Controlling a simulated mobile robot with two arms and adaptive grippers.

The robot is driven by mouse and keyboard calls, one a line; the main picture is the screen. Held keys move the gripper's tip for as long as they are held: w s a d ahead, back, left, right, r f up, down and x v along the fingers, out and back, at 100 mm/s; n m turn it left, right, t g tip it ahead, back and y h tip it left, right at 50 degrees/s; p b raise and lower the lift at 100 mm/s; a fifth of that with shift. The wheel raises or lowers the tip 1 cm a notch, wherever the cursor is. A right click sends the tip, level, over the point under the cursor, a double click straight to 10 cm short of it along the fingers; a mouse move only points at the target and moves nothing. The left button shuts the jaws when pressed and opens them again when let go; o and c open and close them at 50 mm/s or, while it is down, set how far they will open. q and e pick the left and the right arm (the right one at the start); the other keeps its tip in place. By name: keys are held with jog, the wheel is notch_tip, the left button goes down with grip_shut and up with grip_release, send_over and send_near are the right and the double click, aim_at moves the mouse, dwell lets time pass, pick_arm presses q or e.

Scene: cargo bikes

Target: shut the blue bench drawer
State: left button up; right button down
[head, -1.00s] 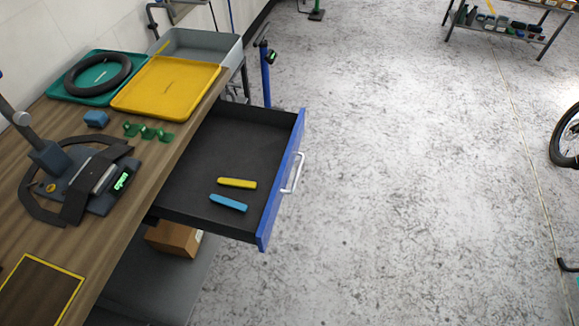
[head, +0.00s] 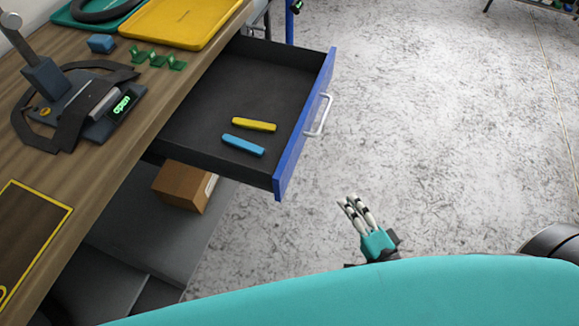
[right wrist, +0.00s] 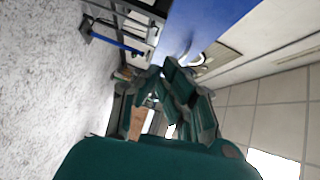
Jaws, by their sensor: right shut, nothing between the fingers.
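The blue-fronted bench drawer (head: 304,125) stands pulled out from the wooden bench in the head view. Its white handle (head: 320,115) is on the outer face. A yellow bar (head: 254,124) and a light blue bar (head: 243,145) lie inside it. My right gripper (head: 352,204) is shut and empty, out over the floor, lower right of the drawer front and apart from it in the picture. In the right wrist view the gripper's fingers (right wrist: 165,90) are in front of a blue surface, likely the drawer front (right wrist: 215,22). My left gripper is not in view.
The wooden bench (head: 130,185) carries a yellow tray (head: 190,20), green clips, a small blue block and a device with a lit "open" display (head: 122,103). A cardboard box (head: 184,186) sits on the shelf below. Floor right of the drawer is clear; a dark wheel shows at far right.

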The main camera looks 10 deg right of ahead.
notch_tip(320, 180, up, 3)
jog(key=m, duration=0.1)
send_near(300, 144)
jog(key=w+d+f, duration=0.1)
jog(key=w+d, duration=0.1)
jog(key=d, duration=0.1)
jog(key=shift+t+y, duration=0.3)
jog(key=shift+t, duration=0.1)
jog(key=shift+w+a+f+p, duration=0.1)
jog(key=shift+w+a+p, duration=0.2)
jog(key=shift+w+a, duration=0.55)
jog(key=shift+w+a+f+p, duration=0.15)
jog(key=shift+w+a+p, duration=0.15)
jog(key=shift+w+a, duration=0.6)
jog(key=shift+a, duration=0.1)
